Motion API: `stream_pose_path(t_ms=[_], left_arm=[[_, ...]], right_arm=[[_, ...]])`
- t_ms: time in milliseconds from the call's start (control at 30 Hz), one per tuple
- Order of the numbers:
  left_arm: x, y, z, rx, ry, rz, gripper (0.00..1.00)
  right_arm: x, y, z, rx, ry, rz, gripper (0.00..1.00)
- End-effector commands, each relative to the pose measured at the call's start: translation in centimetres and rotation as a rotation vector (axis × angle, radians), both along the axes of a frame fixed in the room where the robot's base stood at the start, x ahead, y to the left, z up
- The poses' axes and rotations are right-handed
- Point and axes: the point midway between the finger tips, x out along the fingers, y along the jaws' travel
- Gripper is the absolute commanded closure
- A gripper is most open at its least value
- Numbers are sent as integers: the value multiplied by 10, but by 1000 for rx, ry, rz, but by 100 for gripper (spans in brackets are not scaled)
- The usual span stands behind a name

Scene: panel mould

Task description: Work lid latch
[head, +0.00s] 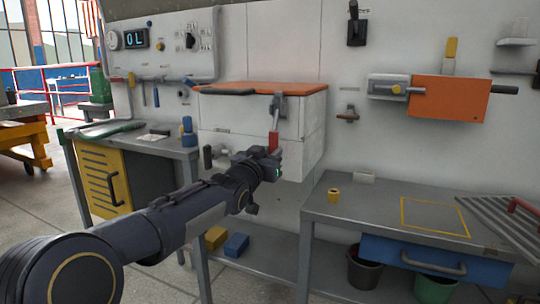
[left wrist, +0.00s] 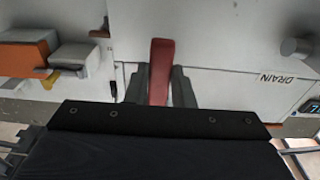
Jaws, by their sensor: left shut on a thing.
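A white box (head: 306,120) with an orange lid (head: 262,88) is fixed to the wall panel. A grey latch (head: 279,104) sits at the lid's front edge, with a red handle (head: 274,140) hanging down from it. My left gripper (head: 272,155) is at the lower end of the handle, in front of the box. In the left wrist view, the two fingers of that gripper (left wrist: 160,88) are on either side of the red handle (left wrist: 161,58) and shut on it. The lid looks closed. My right gripper is not in view.
An orange wall box (head: 450,98) hangs to the right. A yellow-fronted cabinet (head: 100,180) stands at the left.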

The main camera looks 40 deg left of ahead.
Motion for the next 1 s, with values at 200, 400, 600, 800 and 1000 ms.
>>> stream_pose_path(t_ms=[200, 400, 600, 800, 1000], left_arm=[[1, -1, 0, 0, 0, -2, 56], [0, 0, 0, 0, 0, 0, 56], [-12, -3, 0, -1, -1, 0, 56], [-46, -11, -2, -2, -1, -1, 56], [-70, -17, -5, -1, -1, -1, 56]], right_arm=[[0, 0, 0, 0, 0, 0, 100], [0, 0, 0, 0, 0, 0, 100], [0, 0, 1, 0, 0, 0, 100], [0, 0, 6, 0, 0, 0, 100], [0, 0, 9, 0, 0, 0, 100]])
